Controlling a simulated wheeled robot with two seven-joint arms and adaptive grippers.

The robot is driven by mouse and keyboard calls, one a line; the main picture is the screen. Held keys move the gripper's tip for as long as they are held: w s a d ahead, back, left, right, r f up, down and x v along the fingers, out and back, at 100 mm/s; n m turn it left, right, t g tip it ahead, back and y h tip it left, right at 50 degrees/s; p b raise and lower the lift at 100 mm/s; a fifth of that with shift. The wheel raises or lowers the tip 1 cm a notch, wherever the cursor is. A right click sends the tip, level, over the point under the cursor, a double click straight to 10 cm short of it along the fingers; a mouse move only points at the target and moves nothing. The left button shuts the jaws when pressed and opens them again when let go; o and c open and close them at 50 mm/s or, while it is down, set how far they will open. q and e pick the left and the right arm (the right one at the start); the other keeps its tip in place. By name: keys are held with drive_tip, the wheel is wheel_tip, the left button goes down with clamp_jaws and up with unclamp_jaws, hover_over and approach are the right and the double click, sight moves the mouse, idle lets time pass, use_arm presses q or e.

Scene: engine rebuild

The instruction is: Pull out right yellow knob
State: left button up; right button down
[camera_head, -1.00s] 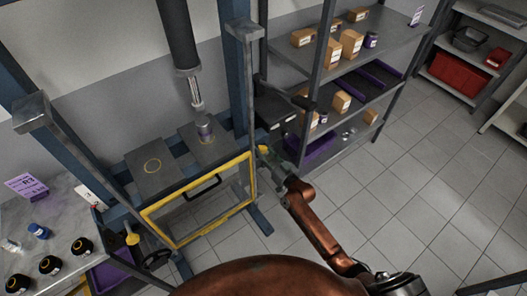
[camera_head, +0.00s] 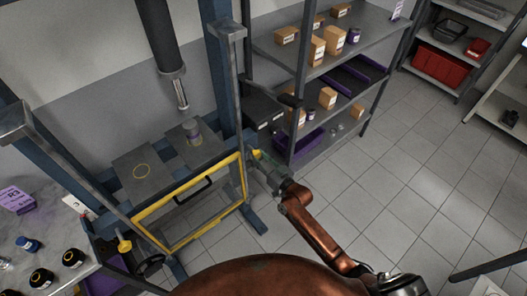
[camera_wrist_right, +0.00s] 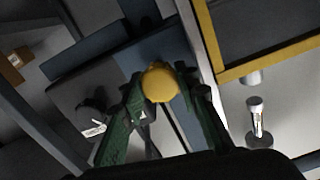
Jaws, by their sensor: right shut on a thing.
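The right yellow knob (camera_wrist_right: 160,82) sits between the fingertips of my right gripper (camera_wrist_right: 158,92), which is shut on it in the right wrist view. In the head view this knob (camera_head: 256,154) shows at the tip of my right gripper (camera_head: 264,164), at the right side of the press frame. A second yellow knob (camera_head: 125,246) is on the frame's left side. The yellow-edged guard door (camera_head: 190,203) with a black handle spans the front of the press between the two knobs. My left gripper is not in view.
Press plates (camera_head: 141,171) lie behind the guard, under a vertical ram (camera_head: 172,75). A shelf with boxes (camera_head: 318,50) stands behind my right gripper. A workbench (camera_head: 40,215) with bottles is at left.

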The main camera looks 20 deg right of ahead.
drive_tip(key=shift+p+v, duration=0.35)
drive_tip(key=shift+v, duration=0.75)
drive_tip(key=shift+f, duration=0.1)
drive_tip(key=c, duration=1.8)
unclamp_jaws()
drive_tip(key=shift+s+d, duration=0.1)
drive_tip(key=shift+c, duration=0.2)
drive_tip(key=shift+o, duration=0.5)
drive_tip(key=shift+s, duration=0.15)
drive_tip(key=v, duration=1.2)
